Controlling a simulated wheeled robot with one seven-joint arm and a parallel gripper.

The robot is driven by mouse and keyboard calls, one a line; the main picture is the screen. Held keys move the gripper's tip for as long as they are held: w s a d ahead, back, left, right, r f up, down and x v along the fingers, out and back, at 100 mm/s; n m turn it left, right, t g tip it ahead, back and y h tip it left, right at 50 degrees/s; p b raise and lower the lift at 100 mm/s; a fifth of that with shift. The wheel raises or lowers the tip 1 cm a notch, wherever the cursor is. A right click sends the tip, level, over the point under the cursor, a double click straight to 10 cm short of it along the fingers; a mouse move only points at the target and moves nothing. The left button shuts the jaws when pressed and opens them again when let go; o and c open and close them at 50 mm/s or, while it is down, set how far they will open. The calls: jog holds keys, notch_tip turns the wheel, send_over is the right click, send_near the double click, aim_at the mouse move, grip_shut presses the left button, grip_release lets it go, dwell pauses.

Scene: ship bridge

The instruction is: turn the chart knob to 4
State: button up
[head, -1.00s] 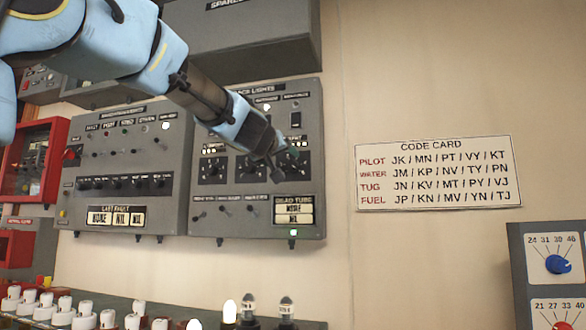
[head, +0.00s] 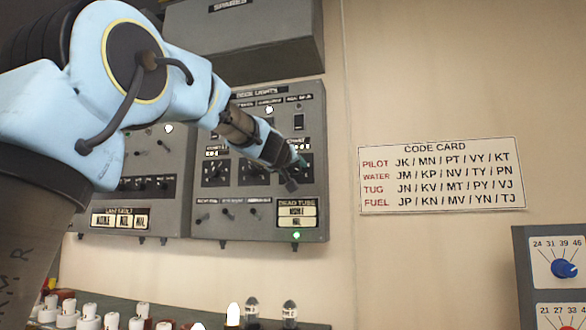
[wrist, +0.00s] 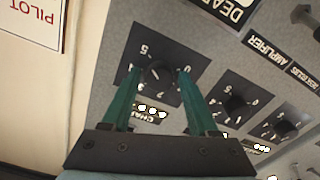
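The chart knob (wrist: 158,76) is a dark round knob on a black square plate with white numbers, in the upper middle of the wrist view, where it appears upside down. Its label is partly covered by my gripper's finger. My gripper (wrist: 159,70) is open, with one green finger on each side of the knob. I cannot tell whether the fingers touch it, or which number the knob points to. In the head view my gripper (head: 294,172) is at the right dial of the deck lights panel (head: 315,190) and hides most of that knob.
Two more dials sit beside it, one near the amplifier label (wrist: 235,100). The code card (head: 440,175) is on the wall to the right. Bulbs and white pegs (head: 110,320) stand on a lower ledge.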

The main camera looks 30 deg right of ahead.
grip_shut()
dwell(0.5)
jog(key=n, duration=0.4)
jog(key=shift+n, duration=2.9)
jog(key=shift+o, duration=1.2)
grip_release()
